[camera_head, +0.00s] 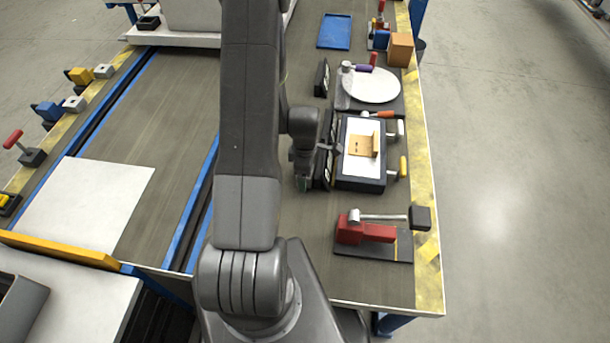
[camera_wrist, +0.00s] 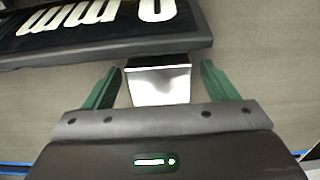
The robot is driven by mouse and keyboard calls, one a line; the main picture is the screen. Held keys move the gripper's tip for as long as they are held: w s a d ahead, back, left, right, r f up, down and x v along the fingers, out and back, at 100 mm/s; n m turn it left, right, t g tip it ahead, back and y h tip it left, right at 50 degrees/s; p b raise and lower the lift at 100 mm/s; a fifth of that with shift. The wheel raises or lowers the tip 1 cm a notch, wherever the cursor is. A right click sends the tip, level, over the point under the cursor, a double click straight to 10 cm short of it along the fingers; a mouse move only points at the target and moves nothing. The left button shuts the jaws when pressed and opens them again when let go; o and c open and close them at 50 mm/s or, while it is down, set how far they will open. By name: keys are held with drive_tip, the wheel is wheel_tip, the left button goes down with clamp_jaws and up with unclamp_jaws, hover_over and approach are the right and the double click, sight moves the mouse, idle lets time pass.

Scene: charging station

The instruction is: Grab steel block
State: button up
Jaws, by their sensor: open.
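The steel block (camera_wrist: 160,84) is a shiny silver box in the wrist view. It stands close in front of a black panel with white lettering (camera_wrist: 100,30). My gripper (camera_wrist: 160,80) is open, with one green finger on each side of the block. A gap shows on both sides, wider on the right, so the fingers look apart from it. The near part of the block is hidden behind my gripper's body. In the head view my gripper (camera_head: 303,182) is low over the table, left of a black fixture, and the block cannot be made out there.
A black fixture with a white top and an orange bracket (camera_head: 361,146) stands right of my gripper. A red clamp (camera_head: 365,232) is nearer the front edge. A white round plate (camera_head: 371,86) lies farther back. Bare table (camera_head: 290,228) lies in front of my gripper.

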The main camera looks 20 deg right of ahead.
drive_tip(key=c, duration=1.4)
drive_tip(key=shift+r, duration=0.1)
drive_tip(key=shift+c, duration=0.2)
